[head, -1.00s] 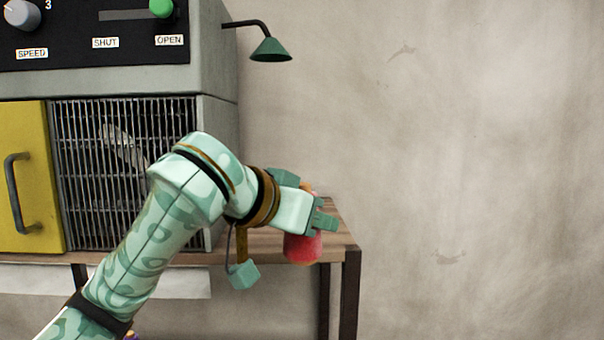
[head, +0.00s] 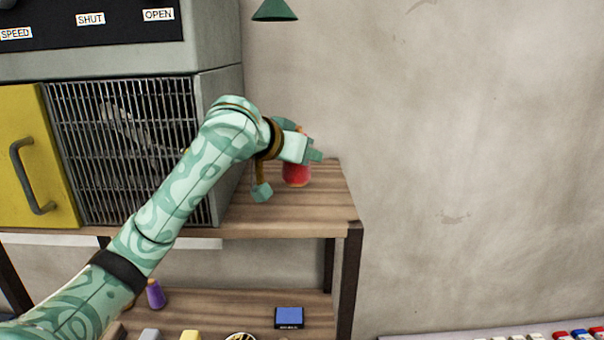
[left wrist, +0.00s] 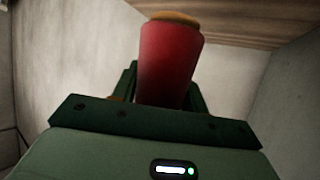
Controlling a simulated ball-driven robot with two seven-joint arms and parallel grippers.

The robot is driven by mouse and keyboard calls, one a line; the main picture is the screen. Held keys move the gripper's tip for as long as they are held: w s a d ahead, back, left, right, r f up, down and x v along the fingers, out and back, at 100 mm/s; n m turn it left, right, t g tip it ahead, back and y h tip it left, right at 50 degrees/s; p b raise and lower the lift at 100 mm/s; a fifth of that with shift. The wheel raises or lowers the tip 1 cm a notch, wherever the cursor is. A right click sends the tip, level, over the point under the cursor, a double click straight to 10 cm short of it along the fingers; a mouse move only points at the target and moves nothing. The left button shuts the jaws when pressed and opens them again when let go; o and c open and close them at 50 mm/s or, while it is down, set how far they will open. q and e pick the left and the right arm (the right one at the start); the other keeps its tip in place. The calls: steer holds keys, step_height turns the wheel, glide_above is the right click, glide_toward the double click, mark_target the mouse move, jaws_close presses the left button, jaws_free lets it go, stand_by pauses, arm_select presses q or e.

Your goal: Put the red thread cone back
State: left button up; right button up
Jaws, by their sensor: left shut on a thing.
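The red thread cone (head: 297,175) is at the right end of the wooden table top, with my left gripper (head: 312,156) shut on it. Its lower red part shows below the fingers in the head view, and I cannot tell whether it touches the wood. In the left wrist view the red cone (left wrist: 168,62) stands out beyond the dark green fingers, with an orange-tan end at the top of the picture. My right gripper is in neither view.
A grey machine with a mesh front (head: 125,150) and yellow door (head: 25,160) stands left of the cone. A green lamp (head: 274,11) hangs above. The lower shelf (head: 235,305) holds a purple cone (head: 155,294), a blue box (head: 289,317) and other small items. The table top's front right is bare.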

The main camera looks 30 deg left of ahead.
mark_target(301, 171)
arm_select(q)
steer(key=shift+w+a+f, duration=0.15)
steer(key=shift+w+f, duration=0.2)
steer(key=shift+f, duration=0.2)
steer(key=f, duration=0.3)
steer(key=shift+w+f+p, duration=0.15)
steer(key=shift+w+p, duration=0.1)
steer(key=shift+p, duration=0.05)
steer(key=shift+a+f, duration=0.1)
steer(key=shift+f, duration=0.1)
steer(key=o, duration=1.1)
steer(key=shift+o, duration=0.2)
steer(key=shift+s+r, duration=0.15)
steer(key=shift+r, duration=0.05)
steer(key=b+v, duration=0.1)
steer(key=v, duration=1)
steer(key=shift+s, duration=0.35)
